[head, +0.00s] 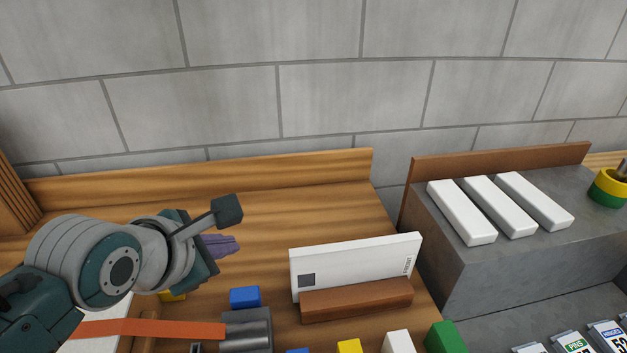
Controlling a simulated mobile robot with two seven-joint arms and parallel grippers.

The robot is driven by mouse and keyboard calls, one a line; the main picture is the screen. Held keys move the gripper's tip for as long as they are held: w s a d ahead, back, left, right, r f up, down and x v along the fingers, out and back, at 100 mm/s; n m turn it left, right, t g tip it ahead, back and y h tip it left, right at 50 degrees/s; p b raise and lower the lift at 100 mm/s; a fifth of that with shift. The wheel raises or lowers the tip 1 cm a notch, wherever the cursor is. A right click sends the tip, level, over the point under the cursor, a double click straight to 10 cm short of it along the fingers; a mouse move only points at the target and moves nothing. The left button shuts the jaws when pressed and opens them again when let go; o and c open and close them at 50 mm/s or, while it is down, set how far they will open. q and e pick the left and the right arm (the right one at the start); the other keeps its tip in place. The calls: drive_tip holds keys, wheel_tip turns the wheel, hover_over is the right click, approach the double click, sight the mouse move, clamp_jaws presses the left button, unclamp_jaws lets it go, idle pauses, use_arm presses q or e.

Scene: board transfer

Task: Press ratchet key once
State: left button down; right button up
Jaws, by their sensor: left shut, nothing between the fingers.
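Three white bar-shaped keys lie side by side on a grey block: a left one (461,212), a middle one (500,206) and a right one (536,201). I see no readable label on them, so I cannot tell which is the ratchet key. A white card (355,262) with a dark square and small sideways print stands in a brown wooden holder (357,300). My left gripper (228,210) is shut and empty, raised above the wooden bench, left of the card and far left of the keys. My right gripper is out of view.
The wooden bench (320,210) is bare behind the card. A purple object (222,245) is partly hidden. Labelled packs (573,342) are lower right.

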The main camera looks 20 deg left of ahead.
use_arm(q)
drive_tip(key=b, duration=0.8)
hover_over(244, 290)
drive_tip(key=s, duration=0.2)
wheel_tip(244, 290, down, 8)
drive_tip(key=shift+w+d, duration=0.1)
drive_tip(key=shift+f+b, duration=0.3)
drive_tip(key=shift+f, duration=0.1)
drive_tip(key=shift+f, duration=0.15)
idle(0.9)
drive_tip(key=shift+f, duration=0.25)
drive_tip(key=shift+f+b, duration=0.7)
drive_tip(key=shift+f, duration=0.1)
idle(0.8)
idle(0.4)
drive_tip(key=shift+r+p, duration=1.2)
drive_tip(key=shift+p, duration=0.2)
drive_tip(key=shift+r, duration=0.1)
